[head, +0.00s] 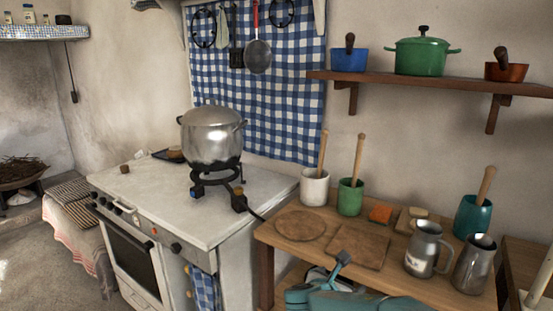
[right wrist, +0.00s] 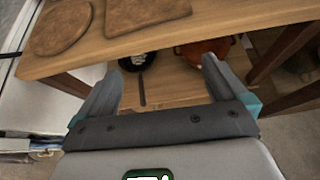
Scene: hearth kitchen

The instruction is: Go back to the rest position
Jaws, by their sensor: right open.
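My right arm comes in at the bottom of the head view, teal with a grey part at its end, in front of the wooden table (head: 290,238). In the right wrist view my right gripper (right wrist: 162,68) has its two grey fingers wide apart. Nothing is between them. The fingers point toward the table's front edge and the lower shelf (right wrist: 180,92) under it. My left gripper is in neither view.
The table holds a round board (head: 300,225), a square board (head: 357,246), utensil pots and metal jugs (head: 427,250). A dark pan (right wrist: 140,60) and an orange pot (right wrist: 203,50) sit below. Left stands a white stove (head: 150,200) with a large pot (head: 211,138).

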